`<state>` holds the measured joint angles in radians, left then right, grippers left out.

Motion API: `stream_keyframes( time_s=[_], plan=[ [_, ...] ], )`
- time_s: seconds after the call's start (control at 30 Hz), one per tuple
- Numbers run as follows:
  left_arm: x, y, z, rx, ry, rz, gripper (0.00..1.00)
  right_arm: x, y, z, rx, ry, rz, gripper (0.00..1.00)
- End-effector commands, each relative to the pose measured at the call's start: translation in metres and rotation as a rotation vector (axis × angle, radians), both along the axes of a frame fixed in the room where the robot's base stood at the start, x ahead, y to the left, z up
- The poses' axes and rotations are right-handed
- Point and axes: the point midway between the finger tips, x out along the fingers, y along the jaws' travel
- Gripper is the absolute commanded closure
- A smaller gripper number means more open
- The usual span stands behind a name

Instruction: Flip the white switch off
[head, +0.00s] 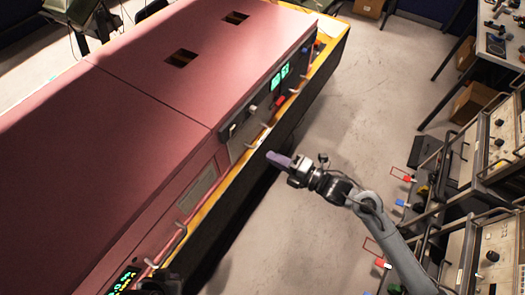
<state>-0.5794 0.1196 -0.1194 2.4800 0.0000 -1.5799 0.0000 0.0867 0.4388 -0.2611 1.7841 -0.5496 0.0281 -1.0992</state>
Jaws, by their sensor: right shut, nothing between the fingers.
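A large pink-red cabinet (120,110) fills the left side. Its front panel (250,122) carries small controls, including a pale part (233,128) that may be the white switch. It is too small to tell its position. My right gripper (272,157) is shut and empty, with its purple-grey fingers pointing left toward the panel. It is over the dark lower front of the cabinet, apart from the controls. A dark part at the bottom edge, probably my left gripper (160,284), is mostly cut off by the frame, so its fingers cannot be made out.
Green displays (281,76) and a red control (281,99) are on the panel. A yellow ledge (318,68) and several handles run along the cabinet front. Equipment racks (490,150) with knobs stand at the far right.

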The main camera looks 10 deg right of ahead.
Motion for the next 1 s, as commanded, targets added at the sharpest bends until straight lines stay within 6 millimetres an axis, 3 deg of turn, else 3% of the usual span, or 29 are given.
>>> stream_keyframes(
  time_s=[0.23,0.77,0.87,1.0],
  plan=[
    [0.0,0.0,-0.004,-0.001,0.001,0.0,1.0,-0.013,-0.014,-0.003,0.0,0.0,0.0,1.0],
    [0.0,0.0,-0.004,0.0,0.001,0.0,1.0,-0.015,-0.016,-0.004,0.001,0.001,0.0,1.0],
    [0.0,0.0,-0.004,0.0,0.001,0.0,1.0,-0.02,-0.015,-0.012,0.002,0.019,0.0,1.0],
    [0.0,0.0,-0.004,0.0,0.001,0.0,1.0,-0.042,-0.008,-0.041,0.029,0.086,-0.002,1.0]
  ],
)
